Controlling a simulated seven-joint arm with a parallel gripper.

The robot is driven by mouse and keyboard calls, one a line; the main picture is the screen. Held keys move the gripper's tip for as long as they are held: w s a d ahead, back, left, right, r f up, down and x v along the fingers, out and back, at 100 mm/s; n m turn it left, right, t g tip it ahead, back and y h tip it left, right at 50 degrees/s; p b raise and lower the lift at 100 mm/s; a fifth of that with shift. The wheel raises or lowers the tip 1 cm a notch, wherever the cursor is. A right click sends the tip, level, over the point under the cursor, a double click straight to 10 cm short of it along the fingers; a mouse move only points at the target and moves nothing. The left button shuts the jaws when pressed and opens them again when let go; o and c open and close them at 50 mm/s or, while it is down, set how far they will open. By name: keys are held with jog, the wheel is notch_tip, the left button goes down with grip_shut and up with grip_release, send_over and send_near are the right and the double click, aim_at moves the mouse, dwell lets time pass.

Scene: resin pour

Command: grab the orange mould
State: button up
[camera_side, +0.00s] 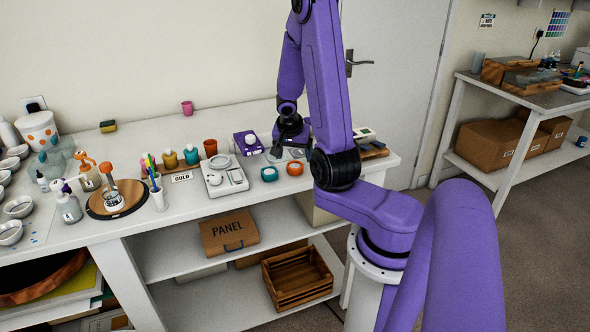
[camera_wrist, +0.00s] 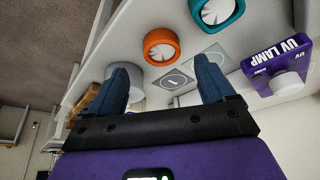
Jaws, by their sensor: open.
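The orange mould (camera_side: 295,168) is a round ring with a pale inside. It sits near the front edge of the white workbench, to the right of the teal mould (camera_side: 269,174). In the wrist view the orange mould (camera_wrist: 175,42) lies ahead of the fingertips, roughly centred between them. The teal mould (camera_wrist: 237,8) is up and to its right. My gripper (camera_wrist: 165,75) is open and empty, with its two blue-grey fingers apart. In the side view my gripper (camera_side: 283,149) hangs above the bench, behind the moulds, apart from the orange one.
A purple UV lamp box (camera_wrist: 283,62) stands close to my right finger in the wrist view. Square grey printed mats (camera_wrist: 176,80) lie between the fingers. In the side view a white scale (camera_side: 224,181) stands left of the teal mould, with small bottles beyond.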

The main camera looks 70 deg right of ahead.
aim_at(294, 163)
jog(key=shift+a+x, duration=0.15)
jog(key=shift+x, duration=0.55)
jog(key=shift+a+x, duration=0.15)
jog(key=shift+x, duration=1.75)
jog(key=shift+w, duration=0.1)
jog(key=c, duration=1.1)
